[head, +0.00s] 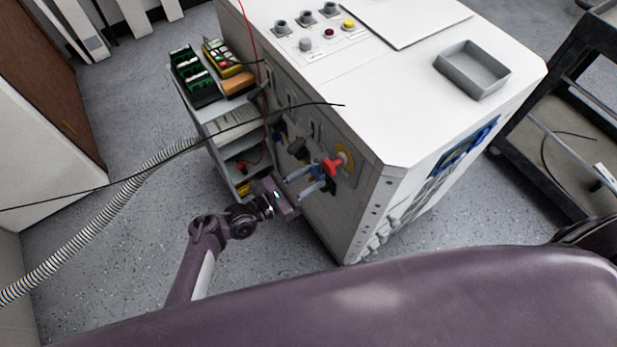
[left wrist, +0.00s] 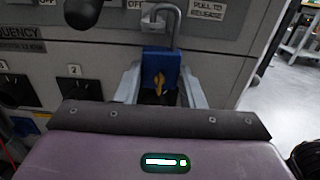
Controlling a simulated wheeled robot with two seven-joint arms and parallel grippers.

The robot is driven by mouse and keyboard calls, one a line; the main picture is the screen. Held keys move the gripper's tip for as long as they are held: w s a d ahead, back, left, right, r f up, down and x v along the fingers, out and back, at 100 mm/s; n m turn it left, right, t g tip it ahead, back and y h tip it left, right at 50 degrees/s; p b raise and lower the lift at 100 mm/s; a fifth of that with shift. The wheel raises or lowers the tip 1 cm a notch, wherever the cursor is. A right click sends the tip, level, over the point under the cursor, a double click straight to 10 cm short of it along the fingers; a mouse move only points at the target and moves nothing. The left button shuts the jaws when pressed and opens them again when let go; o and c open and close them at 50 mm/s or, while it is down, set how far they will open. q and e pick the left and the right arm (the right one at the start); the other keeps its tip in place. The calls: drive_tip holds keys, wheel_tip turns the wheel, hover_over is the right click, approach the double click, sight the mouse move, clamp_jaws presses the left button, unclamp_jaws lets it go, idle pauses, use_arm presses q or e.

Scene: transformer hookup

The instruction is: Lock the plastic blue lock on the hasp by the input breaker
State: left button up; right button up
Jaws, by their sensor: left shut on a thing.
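The blue lock (left wrist: 160,66) is upright between the fingers of my left gripper (left wrist: 161,76), with a brass key in its lower face. Its grey shackle (left wrist: 177,28) rises in front of the cabinet panel, beside a small metal piece (left wrist: 152,23) that looks like the hasp. I cannot tell whether the shackle passes through it or is closed. In the head view, my left gripper (head: 312,183) is shut on the blue lock (head: 317,171) at the cabinet's side, close to a red rotary handle (head: 333,165) on a yellow plate. My right gripper is not in view.
The white cabinet (head: 340,75) has an open grey tray (head: 473,70) on top. A shelf unit (head: 208,110) with tools stands to its left. A black cable and a ribbed hose (head: 105,205) cross the left side. A dark cart (head: 555,100) stands at right.

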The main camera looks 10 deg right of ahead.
use_arm(q)
drive_tip(key=shift+s+a+f+b, duration=0.15)
drive_tip(key=shift+f+b, duration=0.35)
drive_tip(key=shift+s+a+f, duration=0.1)
drive_tip(key=shift+f, duration=0.05)
drive_tip(key=o, duration=1.2)
drive_tip(key=shift+c, duration=0.2)
drive_tip(key=shift+a, duration=0.15)
drive_tip(key=p+v, duration=0.2)
drive_tip(key=v, duration=0.2)
drive_tip(key=shift+p, duration=0.3)
